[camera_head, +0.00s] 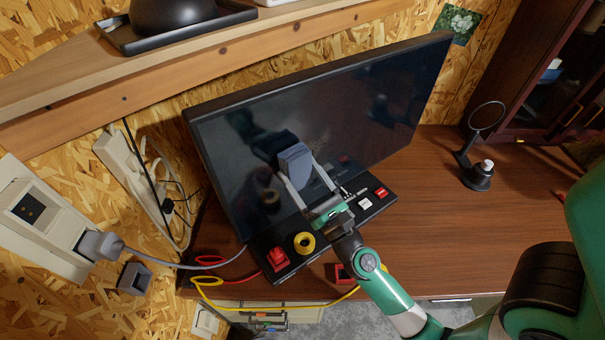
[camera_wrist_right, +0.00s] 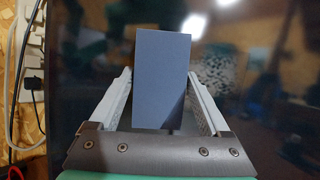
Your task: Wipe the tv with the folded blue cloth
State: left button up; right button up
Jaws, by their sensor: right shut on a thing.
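The tv (camera_head: 350,110) stands on the bench with its dark, glossy screen facing me. My right gripper (camera_head: 297,172) is in front of the lower left-middle of the screen. It is shut on the folded blue cloth (camera_head: 294,160), a flat grey-blue block. In the right wrist view the cloth (camera_wrist_right: 162,80) stands upright between the two fingers (camera_wrist_right: 160,105), with the dark screen (camera_wrist_right: 90,60) behind it. I cannot tell whether the cloth touches the screen. My left gripper is not in view.
A black base with a red part (camera_head: 278,258), a yellow ring (camera_head: 304,243) and small blocks lies before the tv. Red and yellow cables (camera_head: 215,283) run at left. A round mirror stand (camera_head: 480,175) is at right.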

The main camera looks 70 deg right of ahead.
aim_at(312, 165)
jog(key=shift+w+d, duration=0.2)
jog(key=shift+w, duration=0.1)
jog(key=shift+s+d, duration=1.15)
jog(key=shift+d, duration=0.5)
jog(key=shift+s+d, duration=1.1)
jog(key=shift+d, duration=0.55)
jog(key=shift+s+d, duration=1.15)
jog(key=shift+d, duration=0.5)
jog(key=w+a, duration=0.4)
jog(key=a, duration=0.2)
jog(key=shift+w+a, duration=0.35)
